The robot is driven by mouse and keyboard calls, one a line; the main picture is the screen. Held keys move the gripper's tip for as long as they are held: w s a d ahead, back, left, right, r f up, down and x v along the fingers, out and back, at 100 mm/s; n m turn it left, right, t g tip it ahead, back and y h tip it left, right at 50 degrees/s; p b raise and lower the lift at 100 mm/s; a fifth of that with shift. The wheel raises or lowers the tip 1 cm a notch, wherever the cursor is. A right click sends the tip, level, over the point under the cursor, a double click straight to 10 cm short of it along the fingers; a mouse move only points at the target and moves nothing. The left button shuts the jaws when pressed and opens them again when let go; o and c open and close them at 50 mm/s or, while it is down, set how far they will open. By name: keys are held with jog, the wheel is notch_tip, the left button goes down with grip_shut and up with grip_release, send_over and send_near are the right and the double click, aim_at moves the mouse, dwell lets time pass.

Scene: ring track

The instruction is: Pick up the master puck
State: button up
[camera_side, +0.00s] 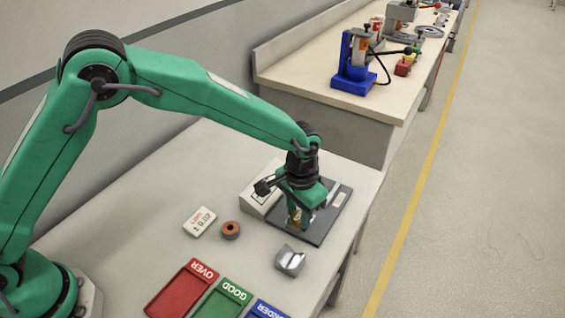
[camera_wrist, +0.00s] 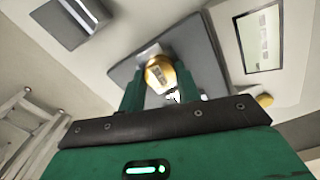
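A gold, round piece (camera_wrist: 160,73), which looks like the master puck, lies between the two green fingers of my gripper (camera_wrist: 161,88) in the wrist view. In the side view its gold colour (camera_side: 295,215) shows low between the fingers of my gripper (camera_side: 299,222), over the dark plate (camera_side: 318,231). The fingers stand on either side of it, about its width apart. I cannot tell whether they touch it or whether it rests on the plate. My gripper hides part of it in the side view.
A dark ring with an orange centre (camera_side: 231,230) and a white card (camera_side: 200,222) lie to the left. A silver block (camera_side: 290,260) is in front. Red (camera_side: 181,291), green (camera_side: 222,300) and blue (camera_side: 266,310) trays line the front. A pale sloped box (camera_side: 259,190) stands behind.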

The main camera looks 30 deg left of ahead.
aim_at(299, 216)
jog(key=shift+r, duration=0.1)
jog(key=shift+r, duration=0.45)
notch_tip(299, 216, up, 3)
jog(key=shift+r, duration=0.2)
jog(key=s+d+r, duration=0.1)
jog(key=s+r, duration=0.1)
jog(key=s, duration=0.1)
jog(key=s+d+r, duration=0.2)
jog(key=s, duration=0.2)
jog(key=s+d+r, duration=0.2)
jog(key=s, duration=0.1)
jog(key=shift+s+d+r, duration=0.2)
jog(key=shift+r, duration=0.05)
jog(key=shift+s, duration=0.1)
